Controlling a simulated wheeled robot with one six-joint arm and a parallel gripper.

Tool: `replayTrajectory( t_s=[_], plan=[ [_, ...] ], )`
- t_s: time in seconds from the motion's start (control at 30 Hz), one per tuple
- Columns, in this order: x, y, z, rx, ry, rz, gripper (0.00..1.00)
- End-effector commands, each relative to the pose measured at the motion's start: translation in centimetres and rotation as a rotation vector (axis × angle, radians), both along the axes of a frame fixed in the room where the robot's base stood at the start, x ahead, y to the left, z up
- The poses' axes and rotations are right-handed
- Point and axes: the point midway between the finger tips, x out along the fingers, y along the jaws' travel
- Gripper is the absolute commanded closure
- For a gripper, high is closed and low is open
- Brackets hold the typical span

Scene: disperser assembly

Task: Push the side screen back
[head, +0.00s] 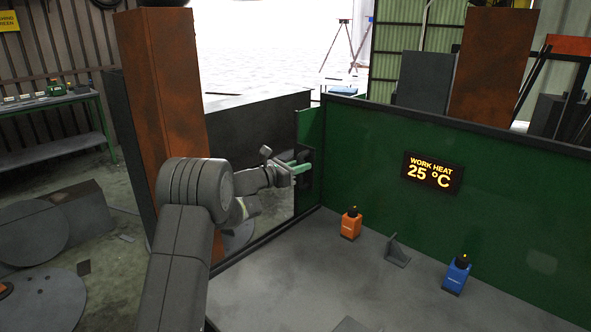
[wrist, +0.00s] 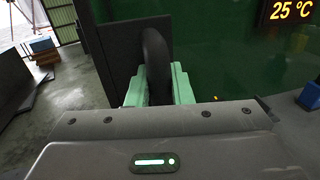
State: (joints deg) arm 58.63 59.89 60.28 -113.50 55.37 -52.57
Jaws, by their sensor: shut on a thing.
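The side screen (head: 311,125) shows in the head view as a narrow green panel with a dark edge, at the far left corner of the booth beside the green back wall. A dark plate with a dark handle is at its front edge; the plate (wrist: 118,62) fills the upper left middle of the wrist view. My gripper (head: 303,167) has light green fingers, shut on the dark upright handle (wrist: 155,58), which stands between them in the wrist view. Much of the screen's lower part is hidden behind the plate and my gripper.
The booth's left side is open above a dark floor rail (head: 268,238). An orange block (head: 350,225), a grey bracket (head: 397,251) and a blue block (head: 456,275) stand on the grey surface. A rusty column (head: 165,110) rises close behind my arm at left.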

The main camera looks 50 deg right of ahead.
Motion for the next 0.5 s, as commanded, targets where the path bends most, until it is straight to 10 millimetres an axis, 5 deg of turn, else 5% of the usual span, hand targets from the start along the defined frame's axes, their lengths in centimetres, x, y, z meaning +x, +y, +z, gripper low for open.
replayTrajectory(
  t_s=[0.27,0.3,0.37,0.5],
  plan=[
    [-0.04,-0.16,0.40,-0.005,-0.003,0.001,1.00],
    [-0.04,-0.17,0.42,-0.005,-0.003,0.001,0.76],
    [-0.04,-0.16,0.41,-0.005,-0.003,0.001,0.65],
    [-0.03,-0.13,0.29,-0.004,-0.002,0.001,0.61]
  ],
)
